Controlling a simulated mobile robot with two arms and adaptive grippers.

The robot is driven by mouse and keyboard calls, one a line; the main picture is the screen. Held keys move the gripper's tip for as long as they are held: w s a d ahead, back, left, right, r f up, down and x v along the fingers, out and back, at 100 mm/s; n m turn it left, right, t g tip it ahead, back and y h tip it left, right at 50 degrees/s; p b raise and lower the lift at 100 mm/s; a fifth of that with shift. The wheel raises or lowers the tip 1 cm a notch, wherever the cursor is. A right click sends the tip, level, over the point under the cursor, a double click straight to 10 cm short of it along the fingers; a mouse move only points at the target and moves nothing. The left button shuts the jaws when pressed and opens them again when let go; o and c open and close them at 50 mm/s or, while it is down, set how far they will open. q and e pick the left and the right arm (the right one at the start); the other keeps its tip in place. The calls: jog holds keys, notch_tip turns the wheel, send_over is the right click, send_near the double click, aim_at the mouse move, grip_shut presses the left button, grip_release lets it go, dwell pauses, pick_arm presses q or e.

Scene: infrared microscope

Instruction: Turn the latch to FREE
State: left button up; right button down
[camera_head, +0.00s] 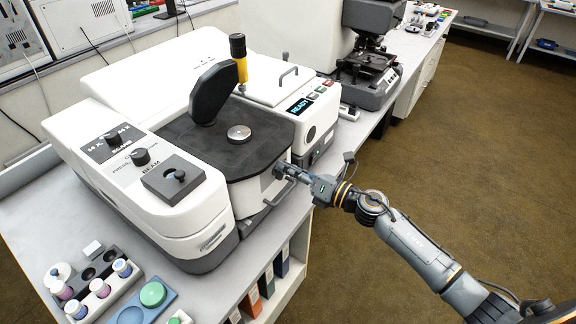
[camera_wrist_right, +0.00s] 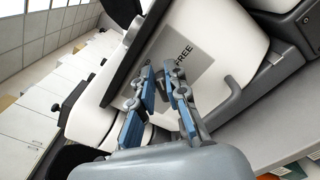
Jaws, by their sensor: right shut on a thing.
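The infrared microscope (camera_head: 205,135) is a white bench instrument with a dark top plate. My right gripper (camera_head: 283,171) is at the front right side of its white body, below the dark plate. In the right wrist view the gripper (camera_wrist_right: 163,76) has its two blue-padded fingers closed on the small latch (camera_wrist_right: 162,95), which is mostly hidden between them. A grey label plate (camera_wrist_right: 198,62) behind the fingers reads "FREE"; the fingers cover the rest of it. Which way the latch points cannot be told. My left gripper is not in view.
A curved grey handle (camera_wrist_right: 240,90) sticks out beside the label. The display (camera_head: 299,105) reads "READY". A dark microscope (camera_head: 368,65) stands farther back on the bench. Vials (camera_head: 100,287) and a blue tray (camera_head: 145,297) lie at the front left. The floor at right is clear.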

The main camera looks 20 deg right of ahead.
jog(key=m, duration=0.2)
jog(key=m+p, duration=0.1)
jog(key=m, duration=0.2)
jog(key=shift+w+d+f+m+p, duration=0.2)
jog(key=shift+d+f+m+p, duration=0.1)
jog(key=shift+p, duration=0.1)
jog(key=shift+f+m+p, duration=0.2)
jog(key=shift+m+p, duration=0.15)
jog(key=shift+m, duration=0.75)
jog(key=shift+f+m+p, duration=0.15)
jog(key=shift+m+p, duration=0.2)
jog(key=shift+m, duration=0.75)
jog(key=c, duration=1.3)
grip_release()
jog(key=shift+c, duration=0.2)
jog(key=shift+f, duration=0.1)
jog(key=v, duration=1.2)
